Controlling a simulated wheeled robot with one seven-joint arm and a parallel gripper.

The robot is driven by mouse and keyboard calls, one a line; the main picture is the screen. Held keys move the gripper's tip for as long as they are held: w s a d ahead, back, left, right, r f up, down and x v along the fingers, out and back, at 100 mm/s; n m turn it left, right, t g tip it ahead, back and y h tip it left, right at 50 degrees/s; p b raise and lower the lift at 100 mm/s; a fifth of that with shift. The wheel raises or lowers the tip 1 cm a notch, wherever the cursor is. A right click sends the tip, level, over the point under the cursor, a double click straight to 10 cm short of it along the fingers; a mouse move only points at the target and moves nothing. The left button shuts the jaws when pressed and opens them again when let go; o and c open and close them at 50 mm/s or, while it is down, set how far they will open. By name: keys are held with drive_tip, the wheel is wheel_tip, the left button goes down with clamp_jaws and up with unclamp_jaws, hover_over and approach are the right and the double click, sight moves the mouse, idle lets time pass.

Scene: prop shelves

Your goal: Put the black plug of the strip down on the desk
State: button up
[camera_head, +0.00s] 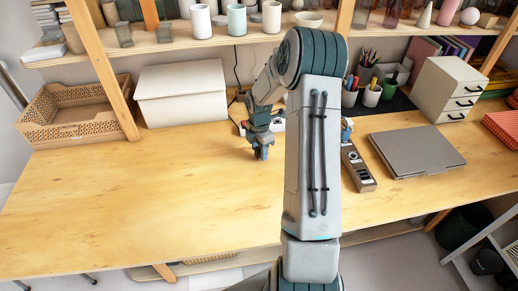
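My gripper (261,153) points down close above the desk (150,190), or at its surface, in front of the white box. Its fingers are small and dark here, so I cannot tell whether they are open or hold anything. A pale strip-like thing with a bit of red (242,128) shows partly behind my gripper, near a black cable (237,68) that runs down the wall. I cannot make out a black plug; it may be hidden by my arm or gripper. A long grey-brown block with dark and light parts (358,170) lies right of my arm.
A white lidded box (182,95) and a woven basket (76,112) stand at the back left. A closed grey laptop (416,151), pen cups (371,96) and a drawer unit (446,89) are on the right. Wooden shelf posts (103,68) rise from the desk. The left front desk is clear.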

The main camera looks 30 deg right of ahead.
drive_tip(key=shift+r, duration=0.15)
wheel_tip(320, 180, up, 11)
drive_tip(key=shift+r, duration=0.1)
drive_tip(key=s+a+r+m+t+h, duration=0.1)
drive_tip(key=s+a+r+m, duration=0.8)
drive_tip(key=s+a+r, duration=0.15)
drive_tip(key=s+a+m+t, duration=0.1)
drive_tip(key=s+a+m, duration=0.1)
drive_tip(key=s+m, duration=0.3)
drive_tip(key=s+a+m+t+y, duration=0.1)
drive_tip(key=s+a+m, duration=0.2)
drive_tip(key=s, duration=0.7)
drive_tip(key=shift+s+a+r+m, duration=0.15)
drive_tip(key=shift+a+r+m, duration=0.15)
drive_tip(key=shift+m, duration=0.8)
